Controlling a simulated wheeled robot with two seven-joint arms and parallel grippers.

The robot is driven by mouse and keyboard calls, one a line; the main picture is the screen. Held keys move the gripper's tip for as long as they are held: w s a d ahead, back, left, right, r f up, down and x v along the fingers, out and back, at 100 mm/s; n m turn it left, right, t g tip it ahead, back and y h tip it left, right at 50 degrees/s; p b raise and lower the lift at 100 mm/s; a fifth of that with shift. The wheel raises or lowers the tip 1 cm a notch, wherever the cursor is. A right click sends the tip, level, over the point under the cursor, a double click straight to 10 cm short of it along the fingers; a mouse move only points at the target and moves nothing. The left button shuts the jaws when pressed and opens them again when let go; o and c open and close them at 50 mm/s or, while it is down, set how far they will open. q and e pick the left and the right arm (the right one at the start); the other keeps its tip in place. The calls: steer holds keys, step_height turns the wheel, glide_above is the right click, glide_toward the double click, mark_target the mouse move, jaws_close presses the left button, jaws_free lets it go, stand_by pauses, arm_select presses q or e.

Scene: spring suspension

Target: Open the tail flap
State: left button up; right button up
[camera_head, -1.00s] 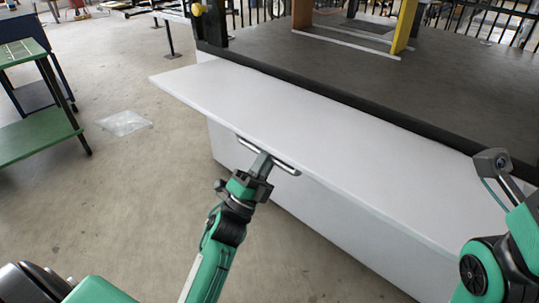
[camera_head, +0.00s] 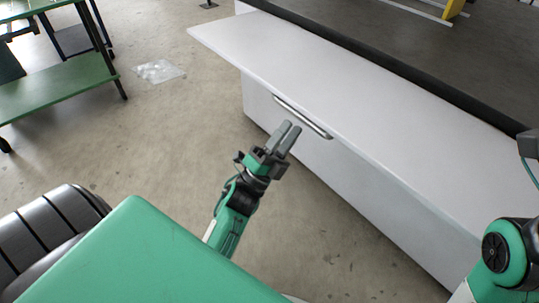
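The tail flap (camera_head: 370,110) is a long white panel. It lies roughly level, with its free edge jutting out over the white body (camera_head: 345,170) below.
A dark deck (camera_head: 430,50) with a yellow post (camera_head: 453,8) lies behind the flap. A green shelf table (camera_head: 60,92) stands at the left. A clear plastic sheet (camera_head: 158,71) lies on the floor. The concrete floor left of the flap is mostly free.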

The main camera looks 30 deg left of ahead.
arm_select(q)
steer(key=p+v, duration=0.1)
steer(key=v, duration=0.7)
steer(key=shift+f, duration=0.1)
steer(key=shift+s, duration=0.15)
